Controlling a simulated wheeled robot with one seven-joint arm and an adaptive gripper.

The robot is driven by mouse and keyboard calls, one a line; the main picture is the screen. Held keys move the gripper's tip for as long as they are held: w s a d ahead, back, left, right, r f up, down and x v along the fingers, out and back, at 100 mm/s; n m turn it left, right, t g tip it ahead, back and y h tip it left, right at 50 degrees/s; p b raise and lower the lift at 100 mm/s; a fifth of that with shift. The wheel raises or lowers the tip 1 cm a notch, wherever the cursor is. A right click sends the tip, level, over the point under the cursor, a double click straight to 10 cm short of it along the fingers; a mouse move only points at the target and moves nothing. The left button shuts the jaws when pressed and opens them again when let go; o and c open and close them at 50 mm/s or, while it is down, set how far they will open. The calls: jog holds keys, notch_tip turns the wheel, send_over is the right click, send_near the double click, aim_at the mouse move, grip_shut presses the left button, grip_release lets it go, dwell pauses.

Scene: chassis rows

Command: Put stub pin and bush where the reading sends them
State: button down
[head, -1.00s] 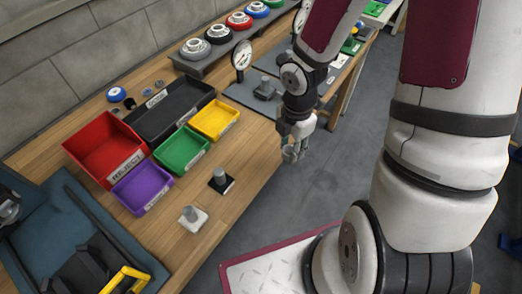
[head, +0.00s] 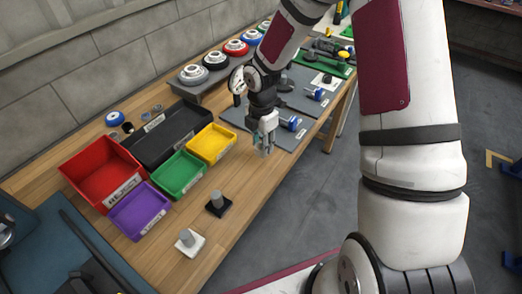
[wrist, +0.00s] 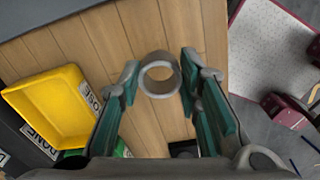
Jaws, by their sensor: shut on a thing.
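My gripper (head: 264,148) is over the wooden bench, to the right of the yellow bin. In the wrist view it is shut on the bush (wrist: 144,88), a plain grey metal ring held between the fingertips, its bore facing the camera. One grey stub pin (head: 216,198) stands upright on a black square base. Another grey pin (head: 186,236) stands on a white square base nearer the front; I cannot tell which is the task's stub pin. A dial gauge (head: 237,80) stands behind my arm, partly hidden, its reading too small to tell.
The red REJECT bin (head: 76,174), long black tray (head: 163,162), purple bin (head: 118,224), green bin (head: 163,190) and yellow bin (head: 197,151) sit grouped on the bench (head: 240,185). Colored flanged parts line a back shelf (head: 205,82). Grey mats with blue-handled tools lie beyond my gripper.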

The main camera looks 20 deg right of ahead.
jog(key=shift+w+f, duration=0.15)
jog(key=shift+f, duration=1.55)
jog(key=shift+f, duration=0.1)
jog(key=shift+f, duration=0.1)
jog(key=c, duration=1.2)
grip_release()
jog(key=shift+o, duration=0.2)
